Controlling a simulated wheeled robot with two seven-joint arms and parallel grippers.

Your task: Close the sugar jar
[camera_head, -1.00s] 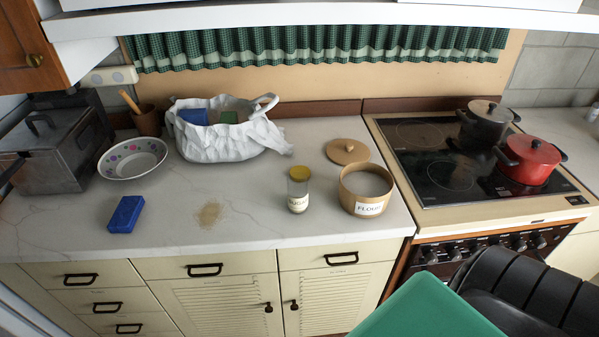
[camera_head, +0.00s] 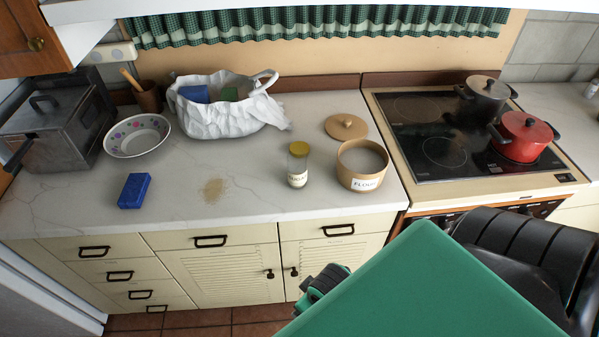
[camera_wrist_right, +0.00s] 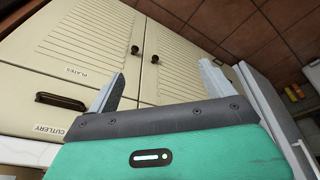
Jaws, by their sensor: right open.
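A round wooden jar (camera_head: 362,170) stands open on the counter near the stove; its label appears to read FLOUR. Its mouth is uncovered and shows pale contents. A round wooden lid with a knob (camera_head: 346,127) lies flat on the counter just behind it. A small glass jar (camera_head: 298,168) with a yellow lid on it stands to the left; its label is too small to read surely. My right gripper (camera_wrist_right: 162,85) is open and empty in front of the cabinet doors, below the counter. My left gripper is out of view.
A blue sponge (camera_head: 134,191), brown spill (camera_head: 214,191), patterned bowl (camera_head: 137,136) and white bag (camera_head: 222,118) lie left on the counter (camera_head: 253,205). A black pot (camera_head: 483,103) and red pot (camera_head: 523,139) stand on the stove. The counter's front edge lies above my right gripper.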

